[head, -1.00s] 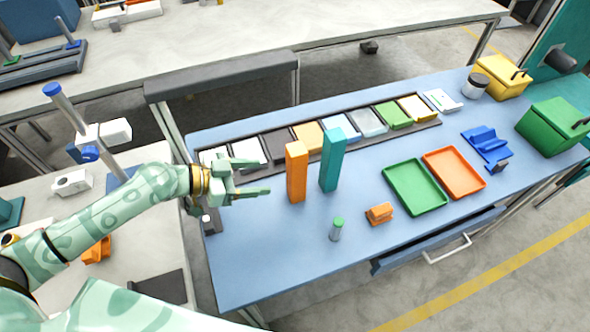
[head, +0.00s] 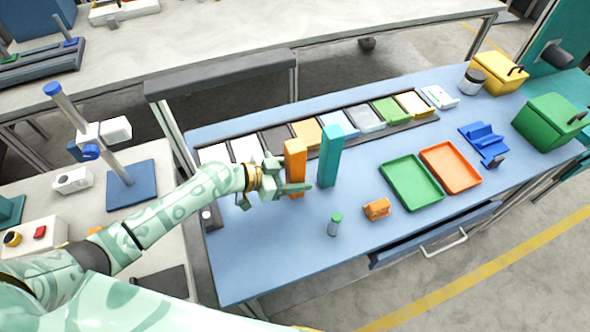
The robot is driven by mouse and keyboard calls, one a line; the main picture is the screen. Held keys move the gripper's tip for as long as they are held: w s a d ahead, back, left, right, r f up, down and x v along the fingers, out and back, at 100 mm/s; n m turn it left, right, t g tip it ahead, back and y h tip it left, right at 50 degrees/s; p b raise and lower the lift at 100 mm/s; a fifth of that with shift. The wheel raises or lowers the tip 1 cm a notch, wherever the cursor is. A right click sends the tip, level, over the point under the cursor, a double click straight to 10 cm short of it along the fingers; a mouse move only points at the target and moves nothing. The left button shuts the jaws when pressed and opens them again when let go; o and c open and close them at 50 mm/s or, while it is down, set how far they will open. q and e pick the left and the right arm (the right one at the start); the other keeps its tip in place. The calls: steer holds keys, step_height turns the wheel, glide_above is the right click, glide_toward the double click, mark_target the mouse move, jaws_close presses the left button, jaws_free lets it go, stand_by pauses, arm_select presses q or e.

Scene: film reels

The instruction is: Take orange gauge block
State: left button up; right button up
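The orange gauge block (head: 295,154) is a tall upright bar standing on the blue table in the head view. My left gripper (head: 291,178) is at its lower half, with one finger passing in front of it and the other partly hidden behind it. The fingers still look spread, with the block between them. I cannot tell whether they touch it. My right gripper is out of view.
A tall teal block (head: 330,156) stands close to the right of the orange one. A small green-capped cylinder (head: 335,226) and a small orange part (head: 377,209) lie nearer. A row of coloured tiles in a dark rack (head: 396,129) runs behind. Green (head: 387,168) and orange (head: 428,157) trays sit right.

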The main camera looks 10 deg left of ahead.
arm_select(q)
steer(key=c, duration=1)
steer(key=shift+c, duration=0.2)
steer(key=shift+r, duration=0.15)
